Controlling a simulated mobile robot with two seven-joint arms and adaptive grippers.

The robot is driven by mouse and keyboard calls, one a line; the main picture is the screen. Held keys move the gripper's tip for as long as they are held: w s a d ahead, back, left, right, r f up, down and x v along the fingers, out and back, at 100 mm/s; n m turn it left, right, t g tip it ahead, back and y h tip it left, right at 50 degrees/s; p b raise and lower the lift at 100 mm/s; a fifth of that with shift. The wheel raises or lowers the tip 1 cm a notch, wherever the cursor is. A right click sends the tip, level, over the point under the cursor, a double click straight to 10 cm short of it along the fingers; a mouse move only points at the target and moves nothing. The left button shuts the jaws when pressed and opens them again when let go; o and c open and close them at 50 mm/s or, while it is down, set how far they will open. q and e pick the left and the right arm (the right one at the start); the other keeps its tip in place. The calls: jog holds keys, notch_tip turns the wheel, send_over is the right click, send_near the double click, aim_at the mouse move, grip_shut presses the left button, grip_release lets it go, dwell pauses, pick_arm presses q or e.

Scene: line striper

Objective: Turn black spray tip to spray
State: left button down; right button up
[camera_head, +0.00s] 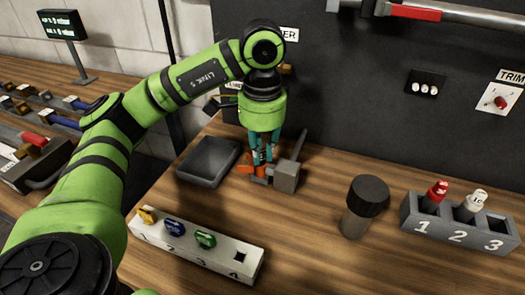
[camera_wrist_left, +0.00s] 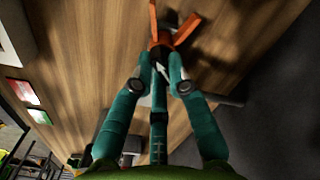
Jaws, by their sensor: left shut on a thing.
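My left gripper (camera_head: 262,160) points down at the table and its teal fingers are closed around a small orange and black piece. In the left wrist view, the fingertips (camera_wrist_left: 161,86) close on the black spray tip (camera_wrist_left: 159,62), which has a white arrow-like mark. Orange parts (camera_wrist_left: 187,28) stick out beyond it; they also show low beside the fingers in the head view (camera_head: 246,170). The fingers hide much of the tip, and I cannot tell which setting its mark points to. My right gripper is not in view.
A grey block with a handle (camera_head: 287,178) stands close right of the gripper; a dark tray (camera_head: 207,162) lies left. In front is a white numbered holder (camera_head: 190,247) with coloured pieces. A dark-capped cylinder (camera_head: 362,205) and grey numbered rack (camera_head: 455,232) stand right.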

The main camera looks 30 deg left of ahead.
pick_arm(q)
jog(key=shift+a+f, duration=0.1)
jog(key=shift+a, duration=0.05)
jog(key=c, duration=1.1)
grip_release()
jog(key=shift+w+a, duration=0.2)
jog(key=o, duration=0.5)
jog(key=shift+d, duration=0.15)
notch_tip(320, 180, up, 7)
jog(key=p, duration=0.6)
jog(key=shift+d+p, duration=0.1)
jog(key=shift+p, duration=0.2)
